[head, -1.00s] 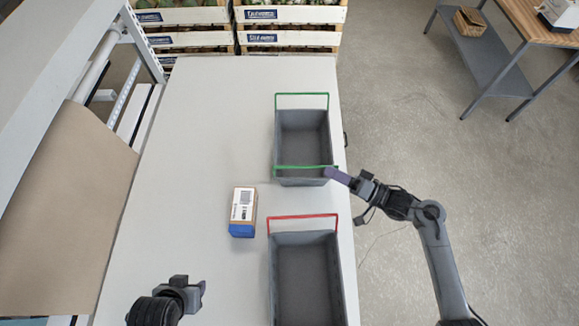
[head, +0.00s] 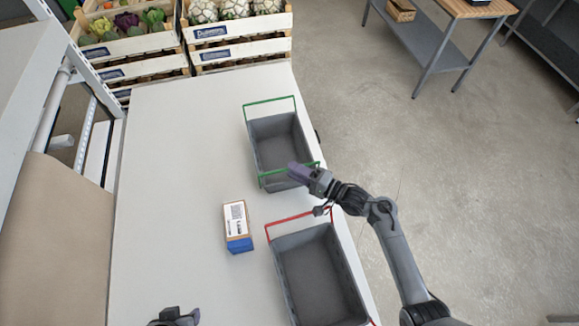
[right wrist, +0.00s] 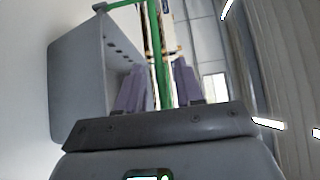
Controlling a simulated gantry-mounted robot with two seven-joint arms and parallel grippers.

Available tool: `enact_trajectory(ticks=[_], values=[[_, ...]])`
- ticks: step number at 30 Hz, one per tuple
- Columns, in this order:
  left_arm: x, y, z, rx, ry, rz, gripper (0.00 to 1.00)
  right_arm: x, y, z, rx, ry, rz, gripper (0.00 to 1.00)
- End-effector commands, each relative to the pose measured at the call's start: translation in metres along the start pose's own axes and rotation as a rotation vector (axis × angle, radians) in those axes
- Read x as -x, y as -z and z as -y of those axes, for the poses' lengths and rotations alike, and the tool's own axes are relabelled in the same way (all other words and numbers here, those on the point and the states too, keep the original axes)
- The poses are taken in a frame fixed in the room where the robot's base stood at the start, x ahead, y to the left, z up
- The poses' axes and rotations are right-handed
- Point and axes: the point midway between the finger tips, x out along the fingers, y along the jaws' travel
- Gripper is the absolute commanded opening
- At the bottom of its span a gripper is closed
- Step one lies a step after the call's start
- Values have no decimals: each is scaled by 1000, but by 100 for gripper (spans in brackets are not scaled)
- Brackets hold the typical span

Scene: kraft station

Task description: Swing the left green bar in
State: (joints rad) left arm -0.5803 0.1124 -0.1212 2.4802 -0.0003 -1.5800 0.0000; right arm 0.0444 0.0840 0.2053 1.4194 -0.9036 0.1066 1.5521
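A grey crate (head: 277,140) on the table has a green bar (head: 270,101) raised at its far end and a green bar (head: 273,173) at its near end. My right gripper (head: 296,170) is at the right part of the near green bar. In the right wrist view, a green bar (right wrist: 163,75) passes between the two purple fingers of my right gripper (right wrist: 163,88). The fingers are apart, and I cannot tell whether they touch it. The crate's wall (right wrist: 85,85) is at the left there. My left gripper (head: 178,318) is cut off by the bottom edge.
A second grey crate (head: 315,275) with a red bar (head: 290,219) stands nearer. A white, brown and blue box (head: 237,226) stands left of the crates. The table (head: 170,170) is clear on its left. Produce crates (head: 240,50) stand beyond its far edge.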

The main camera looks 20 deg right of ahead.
Motion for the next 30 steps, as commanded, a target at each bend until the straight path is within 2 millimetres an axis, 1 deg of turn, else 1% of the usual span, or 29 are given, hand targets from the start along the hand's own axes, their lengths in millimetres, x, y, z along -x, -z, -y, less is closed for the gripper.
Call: enact_trajectory(ticks=[1,3,6,11,18,25,30], values=[[1,0,0,-1,1,0,43,-7,0,1,-2,1,0,36],[2,0,1,-3,3,0,43,-14,0,0,-1,1,0,36],[2,0,2,-7,6,1,43,-20,0,0,0,0,0,36],[2,0,3,-11,10,1,43,-25,0,0,0,-1,0,36],[2,0,4,-11,11,1,43,-25,0,0,1,-1,0,36],[2,0,3,-7,7,1,43,-25,0,0,1,-1,0,1],[2,1,1,0,2,0,43,-25,0,0,0,-1,0,0]])
